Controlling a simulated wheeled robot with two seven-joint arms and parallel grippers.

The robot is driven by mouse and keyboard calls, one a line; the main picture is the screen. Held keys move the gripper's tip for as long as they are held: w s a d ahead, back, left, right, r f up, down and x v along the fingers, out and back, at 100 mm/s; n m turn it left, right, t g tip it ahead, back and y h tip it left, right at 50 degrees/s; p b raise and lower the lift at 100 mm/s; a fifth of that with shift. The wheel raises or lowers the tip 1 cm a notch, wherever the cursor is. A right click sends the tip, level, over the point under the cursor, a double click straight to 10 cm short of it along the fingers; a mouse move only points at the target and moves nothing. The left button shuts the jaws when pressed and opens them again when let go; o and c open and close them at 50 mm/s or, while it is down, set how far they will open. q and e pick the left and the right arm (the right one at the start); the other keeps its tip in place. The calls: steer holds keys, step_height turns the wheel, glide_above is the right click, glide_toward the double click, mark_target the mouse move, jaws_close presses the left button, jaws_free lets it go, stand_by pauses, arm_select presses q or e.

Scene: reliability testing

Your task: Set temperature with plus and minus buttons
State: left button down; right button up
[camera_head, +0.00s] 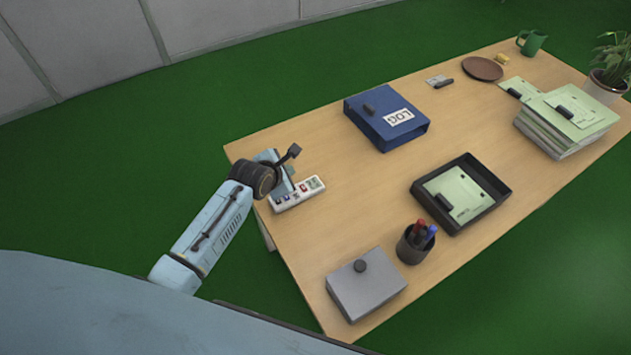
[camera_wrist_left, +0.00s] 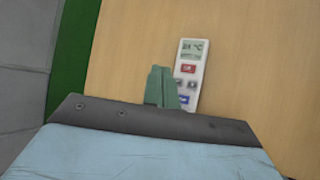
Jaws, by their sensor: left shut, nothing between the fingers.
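A white remote-like control panel (camera_head: 298,194) lies at the left end of the wooden table. In the left wrist view the control panel (camera_wrist_left: 188,75) shows a greenish display at its far end, a red button, small grey buttons below it and a blue button nearest me. My left gripper (camera_head: 291,154) is over the table by the panel in the head view. In the left wrist view its closed green fingers (camera_wrist_left: 161,86) sit just left of the panel's buttons, with nothing between them. I cannot tell whether they touch the panel. My right gripper is not in view.
On the table (camera_head: 330,160) stand a blue LOG binder (camera_head: 387,117), a grey box (camera_head: 366,287), a pen cup (camera_head: 415,244), a black tray (camera_head: 502,189), stacked papers (camera_head: 565,123), a brown plate (camera_head: 482,69), a green mug (camera_head: 531,42) and a plant (camera_head: 610,66). The table's middle is clear.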

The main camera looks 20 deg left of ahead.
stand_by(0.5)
arm_select(q)
steer(key=s+f+m, duration=0.1)
steer(key=s+m, duration=0.1)
steer(key=s, duration=0.1)
steer(key=s+f+m+g, duration=0.1)
steer(key=s+f+m, duration=0.1)
steer(key=m, duration=0.1)
steer(key=s+d+f+m+g, duration=0.1)
steer(key=s+f+m, duration=0.1)
steer(key=s+m, duration=0.1)
steer(key=shift+s+b, duration=0.3)
steer(key=s+f+m+g, duration=0.2)
steer(key=s+f+m, duration=0.2)
steer(key=s+m, duration=0.75)
steer(key=s+f+m+g+b, duration=0.1)
steer(key=s+f+m+b, duration=0.1)
steer(key=s+f, duration=0.55)
steer(key=s+f+m+g+b, duration=0.15)
steer(key=s+f, duration=0.25)
steer(key=f, duration=0.7)
steer(key=s+a+f+m+g, duration=0.1)
steer(key=s+f+m, duration=0.1)
steer(key=s+f, duration=0.3)
steer(key=s+a+f+m+y+b, duration=0.1)
steer(key=s+f+m, duration=0.2)
steer(key=s, duration=0.9)
steer(key=shift+s+f+g, duration=0.2)
steer(key=shift+f+g, duration=0.15)
steer(key=shift+f, duration=0.5)
